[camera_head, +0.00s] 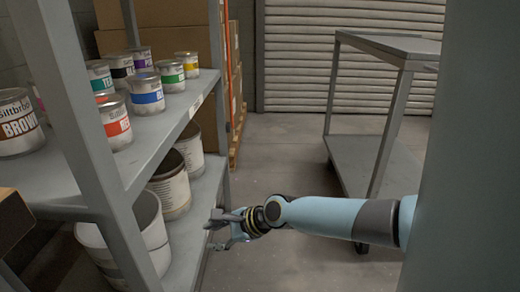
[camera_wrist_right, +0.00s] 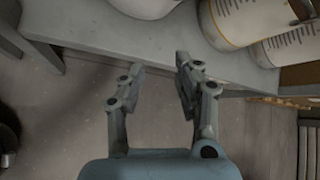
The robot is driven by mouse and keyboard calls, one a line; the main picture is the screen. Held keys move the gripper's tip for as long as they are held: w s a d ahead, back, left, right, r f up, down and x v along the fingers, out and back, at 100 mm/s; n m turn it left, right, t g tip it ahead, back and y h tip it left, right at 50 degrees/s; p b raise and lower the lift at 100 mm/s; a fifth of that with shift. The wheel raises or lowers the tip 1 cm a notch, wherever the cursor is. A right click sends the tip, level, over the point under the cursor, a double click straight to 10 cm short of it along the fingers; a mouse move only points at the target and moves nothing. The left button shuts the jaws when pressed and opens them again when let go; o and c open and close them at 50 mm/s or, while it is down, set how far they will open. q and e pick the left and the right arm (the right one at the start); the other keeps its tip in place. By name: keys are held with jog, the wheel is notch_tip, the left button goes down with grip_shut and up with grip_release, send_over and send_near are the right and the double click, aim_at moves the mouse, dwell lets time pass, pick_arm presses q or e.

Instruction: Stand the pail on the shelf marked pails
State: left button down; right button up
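Several white pails with dark interiors stand on the lower shelf (camera_head: 192,243) of the grey rack. The nearest pail (camera_head: 151,235) is at the lower left, with a middle pail (camera_head: 172,186) behind it and a far pail (camera_head: 191,150) beyond. My right gripper (camera_head: 212,232) is at the front edge of this shelf, beside the pails. In the right wrist view its two fingers (camera_wrist_right: 160,68) are apart with nothing between them, and pails (camera_wrist_right: 235,20) show past the shelf edge. My left gripper does not show clearly. No shelf marking is readable.
The upper shelf (camera_head: 150,135) holds several colour-labelled cans, including a brown-labelled can (camera_head: 18,122) and a blue-labelled can (camera_head: 146,94). A grey cart (camera_head: 350,165) stands at the right. Bare floor (camera_head: 275,150) lies between rack and cart. Cardboard boxes (camera_head: 160,40) stand behind the rack.

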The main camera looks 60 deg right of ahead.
jog(key=s+a+f+n+g+h, duration=0.1)
jog(key=s+f+n+g, duration=0.3)
jog(key=s+f+n, duration=0.8)
jog(key=s+a+f+n+g, duration=0.1)
jog(key=s+f+n+g, duration=0.1)
jog(key=s+n, duration=0.3)
jog(key=s+a+f+n+g+h, duration=0.1)
jog(key=s+f+n, duration=0.3)
jog(key=s, duration=0.9)
jog(key=s+a+f+n+g+h, duration=0.1)
jog(key=s+f+n+g, duration=0.2)
jog(key=s, duration=0.6)
jog(key=f+n, duration=0.1)
jog(key=n, duration=0.1)
jog(key=shift+a+n, duration=0.3)
